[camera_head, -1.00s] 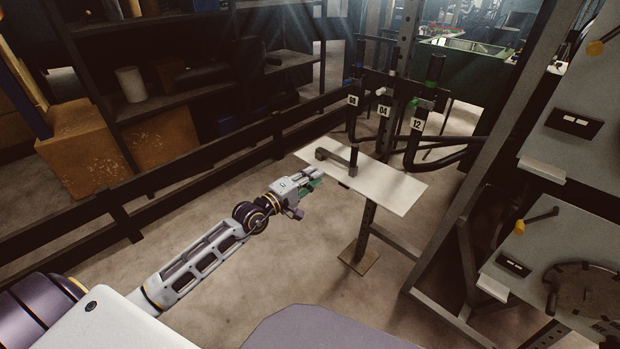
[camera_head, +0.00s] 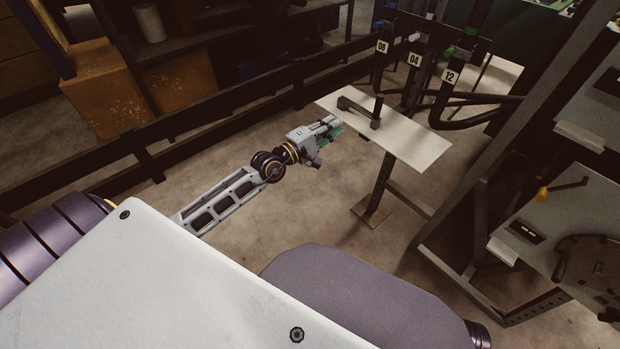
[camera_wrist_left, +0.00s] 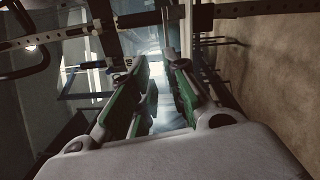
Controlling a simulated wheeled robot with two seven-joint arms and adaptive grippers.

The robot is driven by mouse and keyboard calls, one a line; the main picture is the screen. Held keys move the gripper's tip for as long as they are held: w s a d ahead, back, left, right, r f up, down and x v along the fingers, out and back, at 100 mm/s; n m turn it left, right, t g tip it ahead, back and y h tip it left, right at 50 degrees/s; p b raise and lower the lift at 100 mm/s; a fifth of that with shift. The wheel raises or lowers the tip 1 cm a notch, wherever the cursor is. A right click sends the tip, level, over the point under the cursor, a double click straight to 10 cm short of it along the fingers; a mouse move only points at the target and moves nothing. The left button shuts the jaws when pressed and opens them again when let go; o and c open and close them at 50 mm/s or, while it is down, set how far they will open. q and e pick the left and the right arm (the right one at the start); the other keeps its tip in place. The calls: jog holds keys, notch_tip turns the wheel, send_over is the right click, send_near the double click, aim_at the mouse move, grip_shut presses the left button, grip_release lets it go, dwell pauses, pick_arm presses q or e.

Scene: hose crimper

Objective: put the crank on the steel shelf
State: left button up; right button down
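The steel shelf (camera_head: 418,148) is a pale flat plate on a single post, right of centre in the head view. A dark grey crank (camera_head: 357,111), a flat bar with a black upright handle at one end, appears to lie on its far left part. My left gripper (camera_head: 336,128) is beside the shelf's left front edge, close to the crank but apart from it. In the left wrist view its green-padded fingers (camera_wrist_left: 160,98) stand apart with nothing held between them. I cannot clearly make out the crank there. My right gripper is not in view.
Hoses hang behind the shelf at labels 08 (camera_head: 382,47), 04 and 12. A dark rail (camera_head: 150,160) runs behind my left arm. Cardboard boxes (camera_head: 95,90) sit at left.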

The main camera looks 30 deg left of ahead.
pick_arm(q)
jog(key=s+a+f+m+g+y, duration=0.3)
jog(key=s+f+m+y, duration=0.45)
jog(key=m, duration=0.75)
jog(key=s+a+f+m+g+y, duration=0.4)
jog(key=f+m, duration=0.6)
jog(key=m, duration=0.5)
jog(key=s+d+f+n+g+h, duration=0.3)
jog(key=s+d+f+n+g, duration=0.1)
jog(key=s, duration=0.5)
jog(key=s+d+f+n+g+h, duration=0.3)
jog(key=s+d+f+n, duration=0.4)
jog(key=d, duration=0.4)
jog(key=shift+s+f+n+g, duration=0.3)
jog(key=shift+s+f+g, duration=0.35)
jog(key=shift+s, duration=0.55)
jog(key=shift+d, duration=0.15)
